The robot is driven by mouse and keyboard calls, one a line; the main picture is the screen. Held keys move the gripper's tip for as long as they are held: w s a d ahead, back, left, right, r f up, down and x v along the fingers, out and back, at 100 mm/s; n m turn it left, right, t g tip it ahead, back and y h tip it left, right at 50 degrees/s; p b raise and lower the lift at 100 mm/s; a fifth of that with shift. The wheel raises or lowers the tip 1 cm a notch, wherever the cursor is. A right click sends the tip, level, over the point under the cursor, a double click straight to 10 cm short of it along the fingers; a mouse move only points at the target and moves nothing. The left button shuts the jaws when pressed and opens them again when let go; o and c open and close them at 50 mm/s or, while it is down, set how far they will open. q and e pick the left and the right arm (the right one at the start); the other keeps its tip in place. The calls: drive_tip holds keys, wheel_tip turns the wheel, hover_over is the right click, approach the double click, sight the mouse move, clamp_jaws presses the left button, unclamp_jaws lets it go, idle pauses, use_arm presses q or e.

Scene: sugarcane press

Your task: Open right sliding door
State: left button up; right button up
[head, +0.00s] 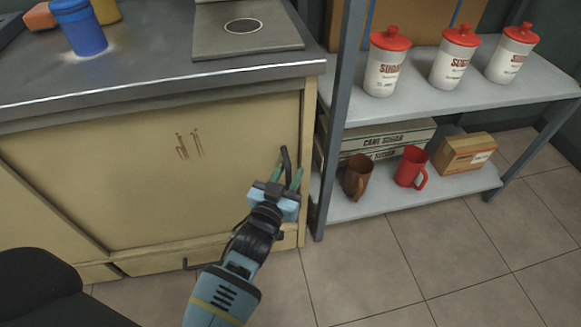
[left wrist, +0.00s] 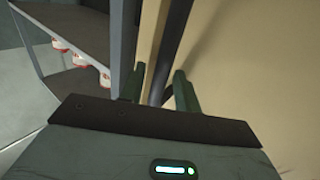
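The tan sliding door (head: 150,170) forms the cabinet front under the metal worktop and looks closed. A dark upright handle (head: 286,158) stands near its right edge. My left gripper (head: 290,174) is at this handle, with its green fingers pointing up on either side of it. In the left wrist view, the dark handle bar (left wrist: 168,50) runs between the two spread fingers of my left gripper (left wrist: 159,88), with gaps showing beside it. The gripper looks open around the handle; contact cannot be made out. My right gripper is not in view.
A metal shelf rack (head: 430,190) stands close on the right, its post beside the cabinet edge. A blue cup (head: 80,28) stands on the worktop. Tiled floor is clear in front.

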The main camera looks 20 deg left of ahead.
use_arm(q)
drive_tip(key=shift+r, duration=0.1)
drive_tip(key=shift+d, duration=0.1)
drive_tip(key=c, duration=0.7)
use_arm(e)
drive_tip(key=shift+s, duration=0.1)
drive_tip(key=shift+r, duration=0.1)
